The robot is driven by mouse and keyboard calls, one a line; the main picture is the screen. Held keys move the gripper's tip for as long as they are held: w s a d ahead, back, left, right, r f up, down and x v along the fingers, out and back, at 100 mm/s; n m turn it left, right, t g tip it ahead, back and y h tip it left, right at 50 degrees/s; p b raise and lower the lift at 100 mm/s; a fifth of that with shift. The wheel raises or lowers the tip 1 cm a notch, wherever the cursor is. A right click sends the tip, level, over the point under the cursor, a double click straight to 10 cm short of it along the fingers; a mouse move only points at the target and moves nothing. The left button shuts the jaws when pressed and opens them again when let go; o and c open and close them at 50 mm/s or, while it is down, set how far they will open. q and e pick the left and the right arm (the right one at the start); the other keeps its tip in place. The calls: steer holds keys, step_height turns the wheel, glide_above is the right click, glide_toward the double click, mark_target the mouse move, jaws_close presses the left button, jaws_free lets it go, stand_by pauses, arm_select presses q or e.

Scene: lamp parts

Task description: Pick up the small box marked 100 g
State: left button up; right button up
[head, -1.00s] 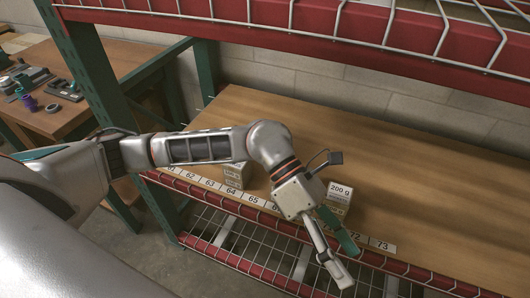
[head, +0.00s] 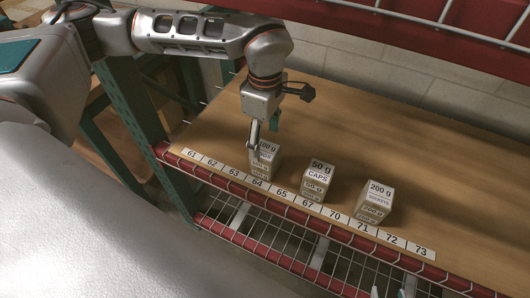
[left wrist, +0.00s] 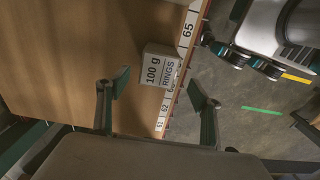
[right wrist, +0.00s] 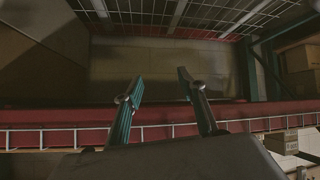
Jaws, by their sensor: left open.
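The small white box marked 100 g (head: 264,165) stands on the wooden shelf behind labels 63 and 64. In the left wrist view the same box (left wrist: 160,67) reads "100 g RINGS". My left gripper (head: 265,137) points down at this box from above and partly covers its upper part. In the left wrist view its two fingers (left wrist: 160,90) are spread apart with the box between and slightly beyond the tips; I see no grip on it. My right gripper (right wrist: 159,84) is open and empty in its wrist view.
A 50 g CAPS box (head: 317,180) stands to the right, then a 200 g box (head: 374,202). A numbered strip (head: 310,207) runs along the shelf's front edge. A red beam with wire mesh (head: 410,20) hangs overhead. The shelf behind the boxes is clear.

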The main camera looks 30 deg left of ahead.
mark_target(266, 150)
arm_select(q)
step_height(266, 150, down, 6)
steer(key=shift+w+r+b, duration=0.1)
steer(key=shift+w+b, duration=0.05)
steer(key=shift+b, duration=0.25)
steer(key=shift+r, duration=0.1)
steer(key=c, duration=1.2)
